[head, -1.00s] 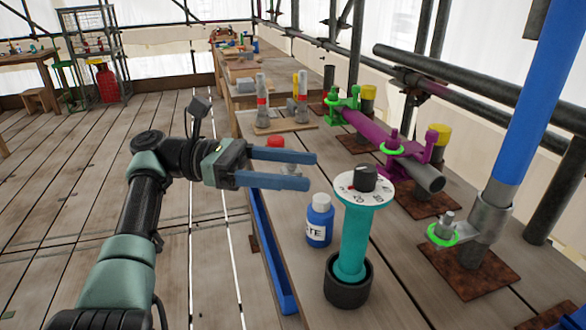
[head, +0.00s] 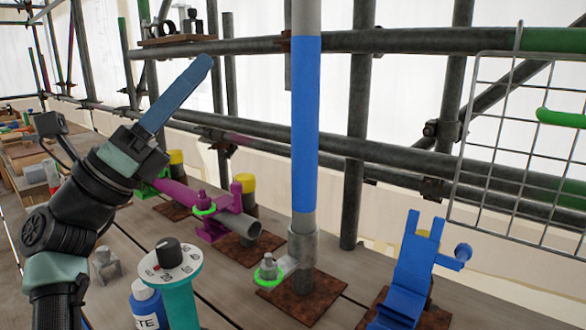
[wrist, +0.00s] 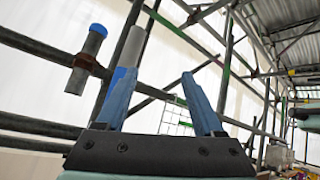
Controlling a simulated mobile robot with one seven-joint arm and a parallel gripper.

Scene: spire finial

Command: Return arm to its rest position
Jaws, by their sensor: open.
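My gripper (head: 205,63) is raised above the bench at the left of the head view, pointing up and to the right. Its blue fingers overlap there, so they look like one. In the wrist view, both fingers of my gripper (wrist: 160,75) stand apart with nothing held between them. My arm (head: 75,215) is bent up along the left side of the head view. The gripper is clear of the bench items, with scaffold tubes behind it.
On the bench (head: 215,300) stand a teal post with a white dial (head: 172,262), a blue bottle (head: 148,305), a purple clamp (head: 225,222), an upright blue-and-grey pole (head: 305,130) and a blue bracket (head: 413,265). Wire mesh (head: 510,150) hangs at the right.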

